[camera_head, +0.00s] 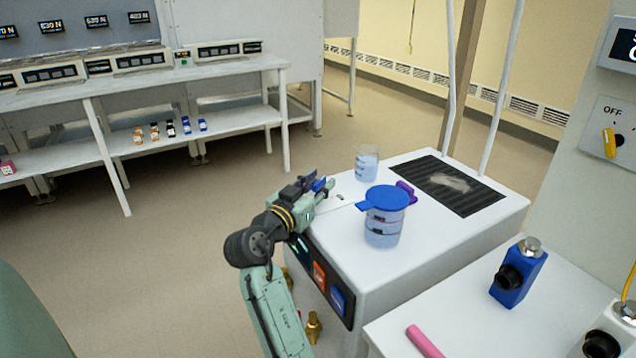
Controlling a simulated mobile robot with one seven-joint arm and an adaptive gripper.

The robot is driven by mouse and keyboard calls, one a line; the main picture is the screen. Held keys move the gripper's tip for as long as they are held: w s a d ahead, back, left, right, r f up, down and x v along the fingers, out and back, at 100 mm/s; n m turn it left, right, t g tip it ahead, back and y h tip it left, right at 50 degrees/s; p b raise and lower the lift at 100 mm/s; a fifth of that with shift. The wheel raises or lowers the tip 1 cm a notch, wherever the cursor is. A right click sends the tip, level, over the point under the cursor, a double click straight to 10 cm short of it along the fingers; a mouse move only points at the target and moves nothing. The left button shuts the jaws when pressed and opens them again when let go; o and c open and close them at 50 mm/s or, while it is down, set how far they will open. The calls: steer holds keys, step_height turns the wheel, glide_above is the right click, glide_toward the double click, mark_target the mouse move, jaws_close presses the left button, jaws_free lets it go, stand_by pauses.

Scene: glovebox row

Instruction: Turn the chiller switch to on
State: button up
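A rotary switch with a yellow handle (609,142) sits on a pale plate (598,118) on the wall panel at the far right. The word OFF is printed at its upper left; the rest of the plate is cut off by the picture edge. The handle stands nearly upright, tilted slightly, its top toward OFF. No chiller name is readable. My gripper (322,187) is far to the left of the switch, over the near left edge of the white cabinet. It is small and seen from the side, so its opening is unclear.
The white cabinet (465,258) carries a blue-lidded beaker (384,228), an open beaker (367,163), a purple item (406,190) and a dark grille (430,172). Two pale posts rise behind. A side table at lower right holds a blue device (519,275) and a pink rod (424,341).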

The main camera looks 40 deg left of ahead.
jaws_close()
stand_by(0.3)
steer(key=shift+a+m+h+b, duration=0.1)
steer(key=shift+m+h+b, duration=0.2)
steer(key=shift+h+b, duration=0.15)
steer(key=m+h+b, duration=0.1)
steer(key=h, duration=0.1)
steer(key=m+h+b, duration=0.1)
steer(key=h, duration=0.1)
steer(key=shift+f+m, duration=0.15)
steer(key=shift+m, duration=0.15)
steer(key=shift+m+g+h+b, duration=0.5)
steer(key=shift+m+h+b, duration=0.85)
steer(key=shift+h, duration=1)
jaws_free()
